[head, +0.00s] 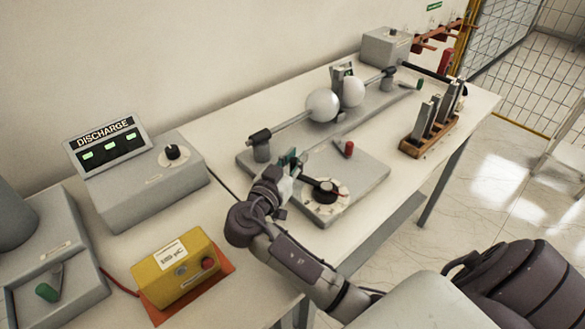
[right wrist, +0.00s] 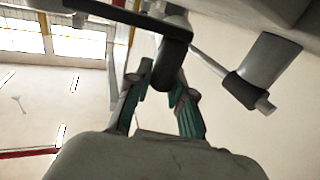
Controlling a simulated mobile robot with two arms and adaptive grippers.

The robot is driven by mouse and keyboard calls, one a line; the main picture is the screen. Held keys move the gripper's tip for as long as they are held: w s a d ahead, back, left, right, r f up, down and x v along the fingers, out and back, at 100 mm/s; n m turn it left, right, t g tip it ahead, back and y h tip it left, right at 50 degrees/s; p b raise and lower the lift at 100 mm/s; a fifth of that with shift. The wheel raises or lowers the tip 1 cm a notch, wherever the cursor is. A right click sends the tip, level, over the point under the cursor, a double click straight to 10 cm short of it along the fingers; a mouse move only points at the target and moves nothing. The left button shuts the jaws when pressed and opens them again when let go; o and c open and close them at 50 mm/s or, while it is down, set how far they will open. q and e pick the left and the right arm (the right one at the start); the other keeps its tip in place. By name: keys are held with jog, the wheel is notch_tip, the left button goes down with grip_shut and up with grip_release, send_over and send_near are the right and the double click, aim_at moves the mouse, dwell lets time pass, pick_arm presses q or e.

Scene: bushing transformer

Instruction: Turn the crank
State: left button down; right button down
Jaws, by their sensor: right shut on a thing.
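The crank (head: 325,190) has a black hub on a pale round dial, set at the front of a grey base plate. A short dark arm runs from the hub left towards my right gripper (head: 289,164). My right gripper has come in from the lower right and sits just left of the dial. In the right wrist view, its green-padded fingers (right wrist: 166,92) are on either side of a black rounded handle (right wrist: 172,55), shut on it. The gripper hides the handle's end in the head view. My left gripper is not in view.
Two metal spheres (head: 322,105) on rods stand behind the plate. A red-tipped lever (head: 345,150) is close behind the dial. A wooden rack (head: 430,138) is to the right. A yellow box (head: 178,268) and a "DISCHARGE" display (head: 107,144) are to the left.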

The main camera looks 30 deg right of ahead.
jog(key=shift+d, duration=0.2)
dwell(0.4)
jog(key=c, duration=1)
grip_release()
jog(key=shift+r, duration=0.1)
notch_tip(320, 180, up, 10)
jog(key=shift+f, duration=0.1)
